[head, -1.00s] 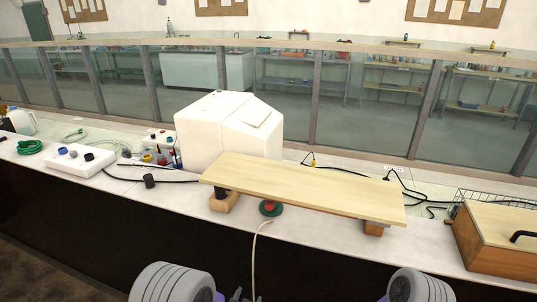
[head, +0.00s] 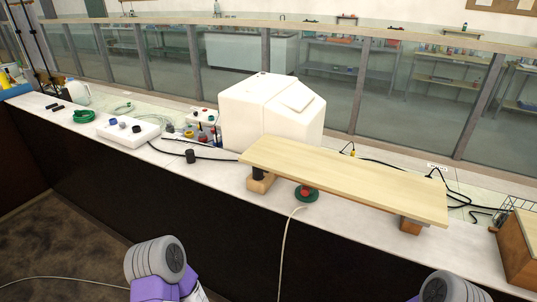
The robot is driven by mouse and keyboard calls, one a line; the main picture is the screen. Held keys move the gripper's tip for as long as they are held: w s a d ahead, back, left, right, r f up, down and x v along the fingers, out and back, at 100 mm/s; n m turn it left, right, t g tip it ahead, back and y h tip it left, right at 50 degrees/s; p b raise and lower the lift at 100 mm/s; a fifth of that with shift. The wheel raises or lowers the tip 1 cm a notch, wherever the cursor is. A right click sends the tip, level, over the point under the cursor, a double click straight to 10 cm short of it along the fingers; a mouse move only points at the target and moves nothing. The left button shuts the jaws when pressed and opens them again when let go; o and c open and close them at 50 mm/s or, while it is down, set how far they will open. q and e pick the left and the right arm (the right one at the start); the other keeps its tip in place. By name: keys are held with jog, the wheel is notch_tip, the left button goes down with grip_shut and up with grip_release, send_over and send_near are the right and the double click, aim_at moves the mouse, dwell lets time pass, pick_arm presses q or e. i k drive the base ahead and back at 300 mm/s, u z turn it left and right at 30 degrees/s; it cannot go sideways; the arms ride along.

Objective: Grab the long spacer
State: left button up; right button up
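No part is plainly marked as the long spacer, and I cannot tell which one it is. A black cylinder (head: 190,156) stands alone on the bench left of the plank. Another short black piece (head: 258,174) sits on a wooden block (head: 261,184) under the plank's left end. Small dark pieces (head: 54,107) lie at the far left of the bench. Parts of my arms show at the bottom edge, but both grippers are out of view.
A pale wooden plank (head: 345,178) spans supports, with a green and red disc-shaped piece (head: 306,193) beneath. A white box (head: 270,112) stands behind. A white control box (head: 128,130), green coil (head: 84,116) and cables lie left. A wooden crate (head: 520,250) stands right.

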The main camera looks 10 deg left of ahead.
aim_at(257, 173)
jog(key=u, duration=2.2)
jog(key=i, duration=1.35)
jog(key=z, duration=2.4)
